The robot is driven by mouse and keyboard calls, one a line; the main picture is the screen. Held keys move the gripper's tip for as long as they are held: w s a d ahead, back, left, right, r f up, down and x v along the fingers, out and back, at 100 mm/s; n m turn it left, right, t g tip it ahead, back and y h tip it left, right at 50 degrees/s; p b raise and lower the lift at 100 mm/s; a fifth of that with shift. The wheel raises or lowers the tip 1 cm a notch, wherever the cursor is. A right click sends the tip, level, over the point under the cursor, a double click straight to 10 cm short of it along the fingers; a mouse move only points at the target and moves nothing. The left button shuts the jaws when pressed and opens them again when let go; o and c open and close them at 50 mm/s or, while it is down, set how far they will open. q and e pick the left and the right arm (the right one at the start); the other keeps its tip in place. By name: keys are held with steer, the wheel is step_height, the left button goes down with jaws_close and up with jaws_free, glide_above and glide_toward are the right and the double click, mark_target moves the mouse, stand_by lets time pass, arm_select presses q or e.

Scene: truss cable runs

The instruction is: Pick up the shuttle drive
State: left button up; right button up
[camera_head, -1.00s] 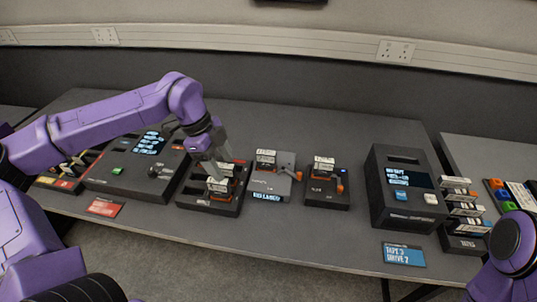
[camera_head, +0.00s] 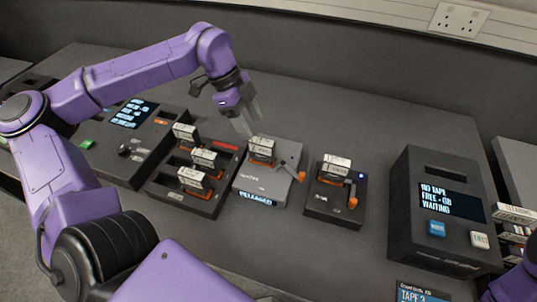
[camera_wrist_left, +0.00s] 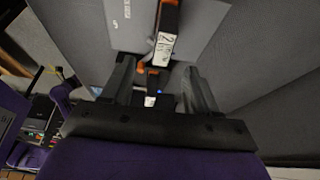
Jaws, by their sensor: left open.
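I cannot tell by any label which drive is the shuttle drive. An upright drive with a white label and orange base (camera_head: 262,150) stands on the grey dock (camera_head: 252,180), whose display reads "RELEASED". My left gripper (camera_head: 245,122) is open and empty, just above and behind that drive. The left wrist view shows a drive labelled "2" (camera_wrist_left: 166,38) on the grey dock (camera_wrist_left: 128,28), beyond the open fingers. Another drive (camera_wrist_left: 152,88) shows between the fingers, farther down. A similar drive (camera_head: 336,168) stands on the black dock (camera_head: 330,205). My right gripper is out of view.
A black rack (camera_head: 208,205) left of the grey dock holds three upright drives (camera_head: 205,160). A control panel (camera_head: 120,150) lies farther left. A tall black tape unit (camera_head: 425,185) stands at right, with stacked tapes (camera_head: 513,230) beside it. The back of the table is clear.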

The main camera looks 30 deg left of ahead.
mark_target(264, 149)
arm_select(q)
steer(key=x, duration=0.5)
steer(key=shift+a+f+p, duration=0.15)
steer(key=shift+f+p, duration=0.05)
steer(key=shift+p, duration=0.15)
steer(key=shift+f, duration=0.35)
steer(key=p+x, duration=0.1)
steer(key=x, duration=0.4)
steer(key=shift+w, duration=0.15)
jaws_close()
